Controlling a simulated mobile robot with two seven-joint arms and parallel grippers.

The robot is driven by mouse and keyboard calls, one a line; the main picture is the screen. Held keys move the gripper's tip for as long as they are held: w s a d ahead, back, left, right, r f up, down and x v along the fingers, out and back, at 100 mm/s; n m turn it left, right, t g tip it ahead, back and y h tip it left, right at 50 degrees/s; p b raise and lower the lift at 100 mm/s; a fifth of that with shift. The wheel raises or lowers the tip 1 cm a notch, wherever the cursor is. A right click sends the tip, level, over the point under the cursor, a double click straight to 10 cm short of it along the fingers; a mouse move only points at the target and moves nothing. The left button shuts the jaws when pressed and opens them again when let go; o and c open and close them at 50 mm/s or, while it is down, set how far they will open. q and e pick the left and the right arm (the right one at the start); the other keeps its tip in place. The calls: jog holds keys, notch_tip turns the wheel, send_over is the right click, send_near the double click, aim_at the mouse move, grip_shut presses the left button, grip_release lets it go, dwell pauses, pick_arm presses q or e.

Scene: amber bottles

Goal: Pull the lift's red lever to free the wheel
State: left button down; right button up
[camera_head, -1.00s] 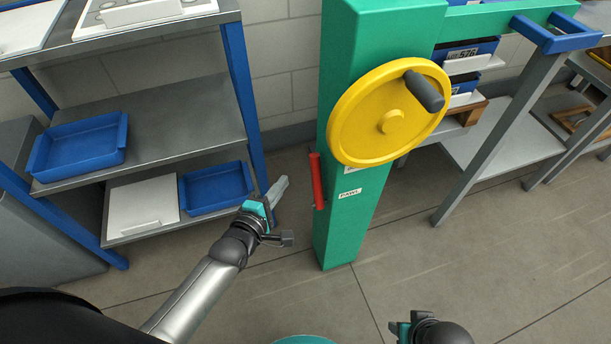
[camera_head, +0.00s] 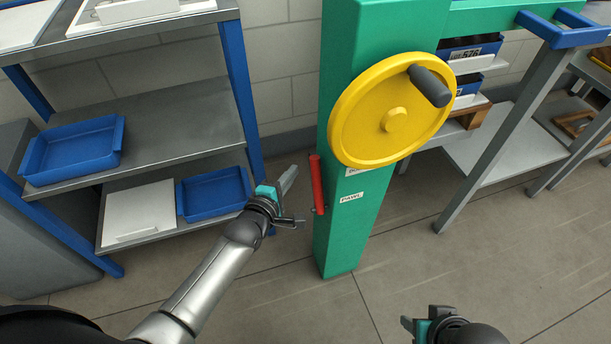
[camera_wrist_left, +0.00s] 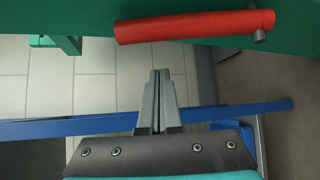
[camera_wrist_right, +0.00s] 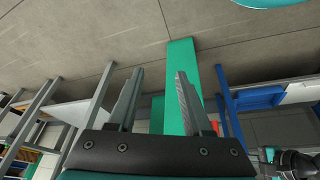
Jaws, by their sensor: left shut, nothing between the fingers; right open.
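The red lever (camera_head: 317,184) stands nearly upright on the left side of the green lift column (camera_head: 343,240), beside a label reading PAWL. The yellow wheel (camera_head: 372,128) with a dark grey handle is mounted above it on the column. My left gripper (camera_head: 289,180) is shut and empty, a little left of the lever and apart from it. In the left wrist view the lever (camera_wrist_left: 195,27) lies across the top, beyond the shut fingertips (camera_wrist_left: 160,74). My right gripper (camera_head: 407,322) is low at the front; its open, empty fingers show in the right wrist view (camera_wrist_right: 158,75).
A metal shelf (camera_head: 150,112) with blue posts and blue trays (camera_head: 72,150) stands at the left. At the right, blue bins (camera_head: 470,48) and a grey-legged bench (camera_head: 480,150) stand behind the lift. The floor (camera_head: 470,270) right of the column is clear.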

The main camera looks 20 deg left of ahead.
aim_at(317, 184)
pick_arm(q)
jog(key=shift+w+d+r+b, duration=0.1)
jog(key=shift+w+d+b, duration=0.2)
jog(key=shift+d+b, duration=0.45)
jog(key=shift+w+d+r+b, duration=0.1)
jog(key=shift+w+d+b, duration=0.25)
jog(key=shift+d, duration=0.55)
pick_arm(e)
jog(key=shift+t+y, duration=0.3)
jog(key=shift+t, duration=0.6)
jog(key=shift+w+a+r, duration=0.2)
jog(key=shift+r, duration=0.45)
jog(key=shift+w+a+r, duration=0.15)
jog(key=shift+a+r, duration=0.05)
jog(key=shift+r, duration=0.45)
jog(key=shift+w+a+r, duration=0.2)
jog(key=shift+r, duration=0.45)
pick_arm(q)
jog(key=shift+s, duration=0.1)
